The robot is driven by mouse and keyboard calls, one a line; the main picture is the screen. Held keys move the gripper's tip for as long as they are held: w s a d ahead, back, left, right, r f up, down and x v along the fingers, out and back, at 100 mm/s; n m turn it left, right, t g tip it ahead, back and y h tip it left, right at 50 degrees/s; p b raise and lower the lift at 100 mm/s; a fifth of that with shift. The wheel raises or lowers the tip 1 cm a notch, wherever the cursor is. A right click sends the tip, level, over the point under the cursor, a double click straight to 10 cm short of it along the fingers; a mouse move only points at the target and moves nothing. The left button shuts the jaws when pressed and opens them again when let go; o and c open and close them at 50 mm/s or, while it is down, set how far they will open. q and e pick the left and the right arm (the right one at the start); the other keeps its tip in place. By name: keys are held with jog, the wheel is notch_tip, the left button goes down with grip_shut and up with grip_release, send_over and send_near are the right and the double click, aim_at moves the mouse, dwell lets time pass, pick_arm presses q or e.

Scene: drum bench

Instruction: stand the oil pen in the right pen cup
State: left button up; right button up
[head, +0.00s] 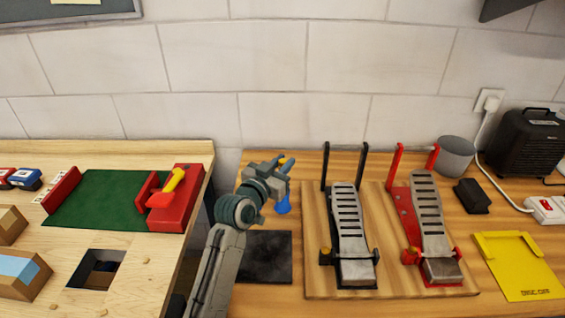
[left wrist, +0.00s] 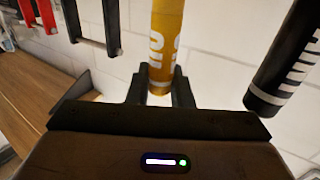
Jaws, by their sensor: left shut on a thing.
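My left gripper (head: 282,168) is above the dark square pad (head: 265,257), near the left side of the pedal board. In the left wrist view its dark fingers (left wrist: 160,92) are shut on the yellow oil pen (left wrist: 165,45), which has white lettering. In the head view only a small yellow bit of the pen shows at the gripper, and its tilt is hard to tell. A blue tapered piece (head: 283,207) shows just under the gripper; I cannot tell what it belongs to. A black cylinder with white lettering (left wrist: 290,65) is beside the pen. I cannot make out a pen cup.
Two pedals, one black (head: 350,235) and one red (head: 432,230), stand on a wooden board (head: 312,270). A yellow tray (head: 520,265) lies at right. At left, a pale bench (head: 115,255) carries a green mat (head: 100,200) and a red holder (head: 178,212). A gap separates the benches.

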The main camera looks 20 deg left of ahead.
pick_arm(q)
jog(key=o, duration=0.8)
jog(key=b+v, duration=0.2)
jog(key=v, duration=0.8)
jog(key=shift+s+b, duration=0.35)
jog(key=shift+s, duration=0.05)
